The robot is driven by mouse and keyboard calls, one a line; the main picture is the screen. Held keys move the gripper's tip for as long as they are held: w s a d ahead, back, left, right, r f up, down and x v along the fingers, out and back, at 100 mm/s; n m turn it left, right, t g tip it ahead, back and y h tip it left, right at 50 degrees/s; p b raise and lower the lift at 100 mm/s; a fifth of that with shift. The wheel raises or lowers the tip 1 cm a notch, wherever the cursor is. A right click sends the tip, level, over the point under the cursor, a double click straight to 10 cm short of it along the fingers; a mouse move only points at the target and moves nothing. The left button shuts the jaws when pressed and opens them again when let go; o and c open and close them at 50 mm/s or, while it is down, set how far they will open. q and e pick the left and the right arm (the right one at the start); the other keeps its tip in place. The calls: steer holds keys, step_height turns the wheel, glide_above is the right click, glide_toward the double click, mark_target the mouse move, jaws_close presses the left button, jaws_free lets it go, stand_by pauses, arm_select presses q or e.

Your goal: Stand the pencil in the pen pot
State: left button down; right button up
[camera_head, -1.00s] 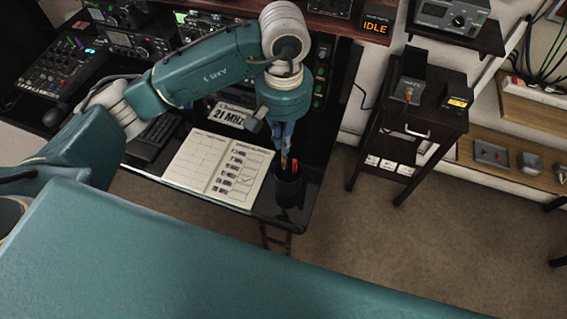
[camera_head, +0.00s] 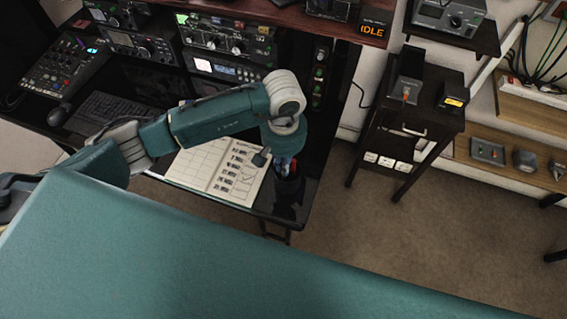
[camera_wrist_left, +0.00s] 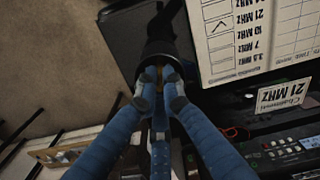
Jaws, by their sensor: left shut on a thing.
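The dark pen pot (camera_head: 289,187) stands at the right front corner of the black desk. A red-topped item (camera_head: 294,168) shows at its mouth. My left gripper (camera_head: 284,170) points down right over the pot's mouth. In the left wrist view its blue fingers (camera_wrist_left: 161,80) are closed together at the rim of the dark pot (camera_wrist_left: 158,48). A small yellow-orange bit of the pencil (camera_wrist_left: 161,87) shows between the fingertips. The rest of the pencil is hidden, and I cannot tell how deep it reaches into the pot. My right gripper is out of view.
An open logbook (camera_head: 215,168) lies just left of the pot. A keyboard (camera_head: 103,110) and radio gear (camera_head: 232,40) fill the desk behind. The desk's front and right edges are close to the pot. A dark cabinet (camera_head: 408,128) stands apart at the right.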

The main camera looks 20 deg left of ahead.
arm_select(q)
steer(key=shift+f+b, duration=0.25)
steer(key=shift+b, duration=0.05)
steer(key=c, duration=2.2)
jaws_free()
steer(key=shift+r, duration=0.1)
steer(key=shift+r+p, duration=0.25)
steer(key=shift+p, duration=0.15)
steer(key=shift+w+r+b, duration=0.1)
steer(key=shift+r+b, duration=0.15)
steer(key=shift+b, duration=0.1)
step_height(320, 180, up, 11)
steer(key=b, duration=0.3)
steer(key=shift+r+b, duration=0.15)
steer(key=shift+b, duration=0.2)
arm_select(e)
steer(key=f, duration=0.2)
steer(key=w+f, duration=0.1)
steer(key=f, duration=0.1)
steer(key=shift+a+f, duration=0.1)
